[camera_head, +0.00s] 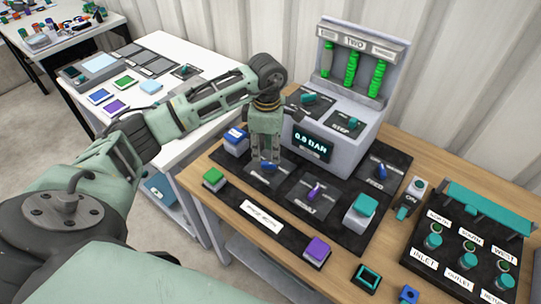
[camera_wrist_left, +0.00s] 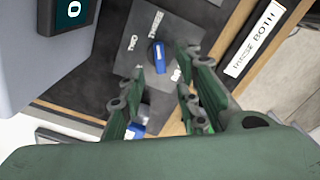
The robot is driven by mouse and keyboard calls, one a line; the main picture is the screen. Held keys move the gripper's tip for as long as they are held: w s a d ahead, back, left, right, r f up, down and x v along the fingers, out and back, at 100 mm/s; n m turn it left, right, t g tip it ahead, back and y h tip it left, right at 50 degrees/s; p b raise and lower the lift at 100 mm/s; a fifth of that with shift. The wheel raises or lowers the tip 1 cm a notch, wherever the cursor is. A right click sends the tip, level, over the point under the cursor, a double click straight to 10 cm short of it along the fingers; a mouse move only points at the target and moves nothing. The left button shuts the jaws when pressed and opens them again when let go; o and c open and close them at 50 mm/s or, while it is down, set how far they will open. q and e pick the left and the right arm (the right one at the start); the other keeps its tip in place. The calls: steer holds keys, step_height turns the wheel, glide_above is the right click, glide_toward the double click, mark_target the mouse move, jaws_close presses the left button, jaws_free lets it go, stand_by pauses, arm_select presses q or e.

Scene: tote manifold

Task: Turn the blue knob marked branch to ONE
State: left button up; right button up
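A blue knob (camera_head: 268,166) sits on a dark plate at the left of the black panel, just below my left gripper (camera_head: 265,158). In the left wrist view the blue knob (camera_wrist_left: 158,56) shows between the two open fingers of the gripper (camera_wrist_left: 160,64), with gaps to both. TWO and THREE labels (camera_wrist_left: 155,22) stand beside the knob; another label near the right finger is partly hidden. The knob's name label cannot be read. A second blue knob (camera_head: 381,172) sits farther right on the panel. My right gripper is not in view.
A purple knob (camera_head: 314,190) and a teal button (camera_head: 361,209) lie right of the gripper. The grey console (camera_head: 340,140) with a 0.0 BAR display (camera_head: 312,143) rises behind. Green (camera_head: 214,178) and blue (camera_head: 237,138) buttons lie left. A valve board (camera_head: 470,250) stands right.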

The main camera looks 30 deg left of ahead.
mark_target(268, 163)
arm_select(q)
step_height(268, 163, down, 4)
steer(key=shift+p, duration=0.45)
steer(key=shift+f, duration=0.75)
jaws_close()
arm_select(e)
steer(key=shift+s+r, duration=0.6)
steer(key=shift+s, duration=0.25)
